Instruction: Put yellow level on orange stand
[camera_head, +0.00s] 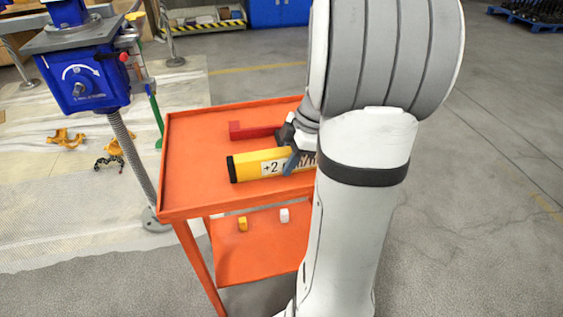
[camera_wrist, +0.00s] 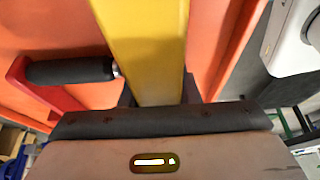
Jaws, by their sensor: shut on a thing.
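The yellow level (camera_head: 247,165) is a long yellow bar with a black end cap and a white label reading "+2". It lies at or just above the top of the orange stand (camera_head: 190,180); I cannot tell if it touches. My gripper (camera_head: 292,160) is shut on the level near its middle. My arm hides the level's right end. In the wrist view the level (camera_wrist: 143,45) runs up from between my gripper's fingers (camera_wrist: 158,95), with the orange stand top (camera_wrist: 50,30) behind it.
A red tool (camera_head: 250,131) lies on the stand behind the level; its black handle (camera_wrist: 70,70) shows in the wrist view. Small yellow (camera_head: 242,223) and white (camera_head: 284,215) items sit on the lower shelf. A blue screw jack (camera_head: 90,80) stands at left.

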